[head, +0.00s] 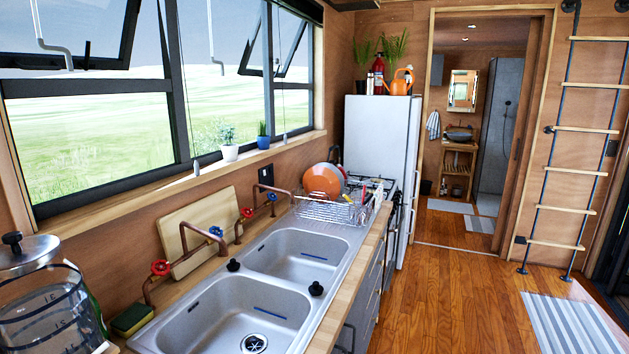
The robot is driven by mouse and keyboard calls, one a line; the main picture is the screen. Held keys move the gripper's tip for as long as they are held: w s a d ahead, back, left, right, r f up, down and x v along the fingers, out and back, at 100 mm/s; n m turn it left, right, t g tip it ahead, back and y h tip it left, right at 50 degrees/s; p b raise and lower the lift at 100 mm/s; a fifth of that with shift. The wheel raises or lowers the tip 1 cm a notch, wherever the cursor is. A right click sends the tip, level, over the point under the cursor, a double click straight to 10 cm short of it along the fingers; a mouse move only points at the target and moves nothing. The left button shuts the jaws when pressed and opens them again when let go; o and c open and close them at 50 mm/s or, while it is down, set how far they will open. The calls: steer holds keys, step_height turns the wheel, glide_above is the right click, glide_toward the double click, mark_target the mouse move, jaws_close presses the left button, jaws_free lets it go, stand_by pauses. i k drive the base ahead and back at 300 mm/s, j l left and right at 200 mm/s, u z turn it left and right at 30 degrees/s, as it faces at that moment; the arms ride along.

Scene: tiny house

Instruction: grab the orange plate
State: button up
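The orange plate (322,181) stands on edge in the wire dish rack (334,210), at the far end of the sink counter. It faces toward me and leans with other dishes behind it. A grey-white plate edge shows just behind it on the right. Its lower rim is partly hidden by the rack wires. My gripper is not in view.
The double sink (256,312) with copper taps lies in front of the rack. A glass jar (45,305) and a sponge (132,319) are at the near left. A cutting board (197,229) leans on the wall. A white fridge (380,135) stands beyond. The wooden floor (447,300) at right is largely clear.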

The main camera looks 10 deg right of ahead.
mark_target(320, 179)
steer(key=i+l+u, duration=0.1)
steer(key=i+l, duration=0.3)
steer(key=i+l+u, duration=0.1)
steer(key=i+l, duration=0.35)
steer(key=i+l+u, duration=0.15)
steer(key=i+l, duration=0.25)
steer(key=i+l+u, duration=0.1)
steer(key=i+l, duration=0.25)
steer(key=l, duration=0.25)
steer(key=i+l+u, duration=0.1)
steer(key=i+l, duration=0.25)
steer(key=l, duration=0.7)
